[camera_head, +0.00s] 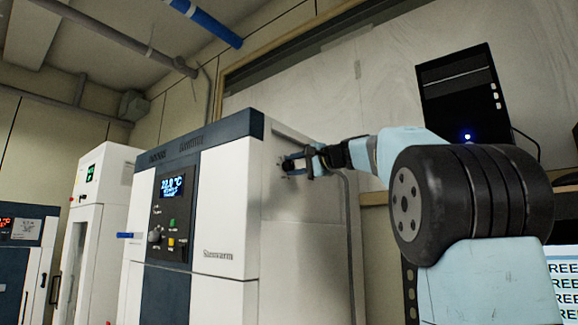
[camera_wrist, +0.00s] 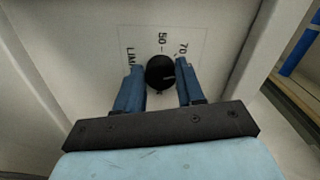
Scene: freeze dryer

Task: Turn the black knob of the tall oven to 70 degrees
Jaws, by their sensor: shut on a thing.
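The black knob (camera_wrist: 160,72) sits on the side wall of the white and dark-blue oven (camera_head: 225,190). My gripper (camera_wrist: 159,82) has one blue finger on each side of the knob and is shut on it. A small pale mark shows on the knob's lower right. Printed labels "LIMIT", "50" and "70" surround it, with "70" at its upper right; the text is turned sideways. In the head view my gripper (camera_head: 291,164) reaches the oven's right side wall, and the knob is mostly hidden there. The oven's front display (camera_head: 172,186) reads about 22 °C.
A tall white cabinet (camera_head: 103,185) and a lower dark-fronted unit (camera_head: 25,255) stand to the left. A black computer case (camera_head: 464,100) is at the upper right behind my arm. A grey cable or pipe (camera_head: 350,235) runs down beside the oven's side wall.

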